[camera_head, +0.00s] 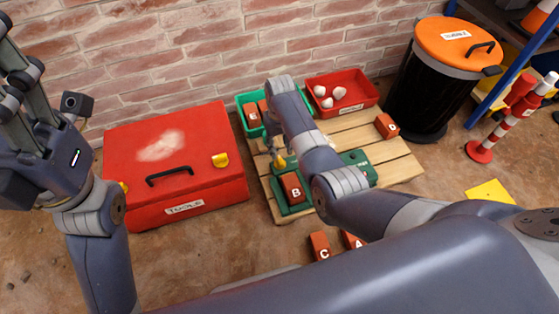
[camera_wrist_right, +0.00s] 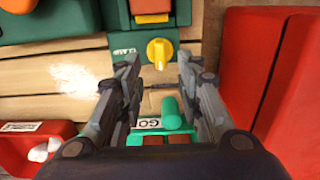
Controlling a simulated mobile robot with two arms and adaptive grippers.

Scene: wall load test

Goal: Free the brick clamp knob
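The yellow clamp knob (camera_wrist_right: 159,52) sits on a green block, with a partly covered label beside it in the right wrist view. It shows small in the head view (camera_head: 280,162). The brick marked B (camera_head: 292,190) lies in the green fixture (camera_head: 286,209) on the pallet; its orange end (camera_wrist_right: 151,7) shows at the top of the wrist view. My right gripper (camera_wrist_right: 160,74) is open and empty, its fingers to either side of the knob in the picture; I cannot tell whether they touch it. My left gripper (camera_head: 22,100) is raised at the far left, partly cut off.
A red tools box (camera_head: 205,130) stands left of the wooden pallet (camera_head: 398,160). Green (camera_head: 243,118) and red (camera_head: 370,91) trays stand behind. Bricks C (camera_head: 319,246) and A (camera_head: 352,241) lie in front; D (camera_head: 386,126) is at right. A black bin (camera_head: 418,100) stands beyond.

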